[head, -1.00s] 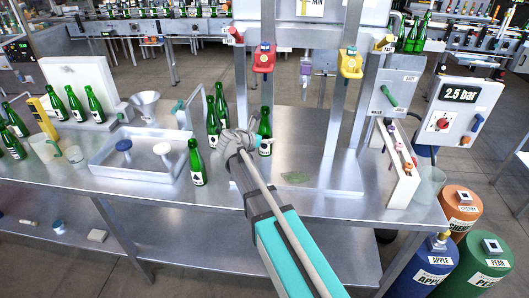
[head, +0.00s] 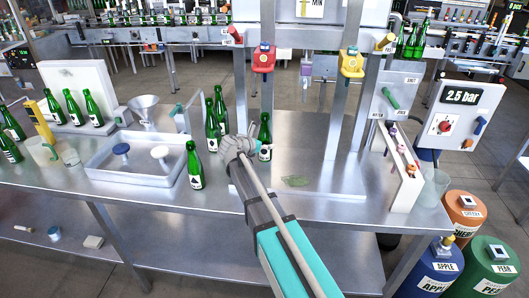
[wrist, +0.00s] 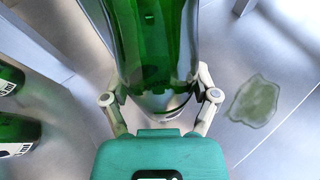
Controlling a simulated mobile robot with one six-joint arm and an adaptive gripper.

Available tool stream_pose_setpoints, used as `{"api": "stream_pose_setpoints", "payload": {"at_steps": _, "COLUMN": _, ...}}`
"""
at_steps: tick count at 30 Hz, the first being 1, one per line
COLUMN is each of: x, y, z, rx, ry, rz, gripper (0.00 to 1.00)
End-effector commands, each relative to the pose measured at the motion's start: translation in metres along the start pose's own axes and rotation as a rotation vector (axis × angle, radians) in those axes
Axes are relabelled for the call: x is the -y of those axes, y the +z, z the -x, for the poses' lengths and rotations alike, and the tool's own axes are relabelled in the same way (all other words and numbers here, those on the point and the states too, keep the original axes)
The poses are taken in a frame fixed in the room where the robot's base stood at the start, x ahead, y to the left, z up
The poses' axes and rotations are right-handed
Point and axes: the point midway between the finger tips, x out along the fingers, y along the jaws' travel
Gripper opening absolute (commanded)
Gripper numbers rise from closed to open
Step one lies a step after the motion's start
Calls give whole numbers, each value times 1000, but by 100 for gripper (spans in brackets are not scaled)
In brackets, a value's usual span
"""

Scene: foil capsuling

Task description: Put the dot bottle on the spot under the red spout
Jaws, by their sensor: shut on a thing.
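My gripper (head: 250,144) is shut on a green bottle (head: 265,137), which also fills the upper middle of the wrist view (wrist: 157,45). The bottle is upright, below the red spout (head: 263,58) and between the metal posts. Its label is partly seen, and I cannot make out a dot on it. I cannot tell whether its base touches the surface. The spot under the spout is not distinguishable. The gripper's fingers stand on both sides of the bottle in the wrist view.
Two green bottles (head: 214,118) stand close left of the held one, and another (head: 194,165) stands nearer the front. A green puddle (head: 296,181) lies to the right. A yellow spout (head: 351,62) hangs right of the red one. A white tray (head: 110,178) is at left.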

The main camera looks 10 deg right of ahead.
Motion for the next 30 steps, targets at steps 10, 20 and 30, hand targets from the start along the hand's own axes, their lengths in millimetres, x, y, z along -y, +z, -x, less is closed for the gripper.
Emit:
{"api": "stream_pose_setpoints", "payload": {"at_steps": 10, "x": 0, "y": -26, "z": -10, "rx": 1, "ry": 1, "rz": 0, "gripper": 16}}
{"api": "stream_pose_setpoints", "payload": {"at_steps": 20, "x": 0, "y": -26, "z": -10, "rx": 1, "ry": 1, "rz": 0, "gripper": 16}}
{"api": "stream_pose_setpoints", "payload": {"at_steps": 30, "x": 0, "y": -28, "z": -10, "rx": 0, "ry": 1, "rz": 0, "gripper": 99}}
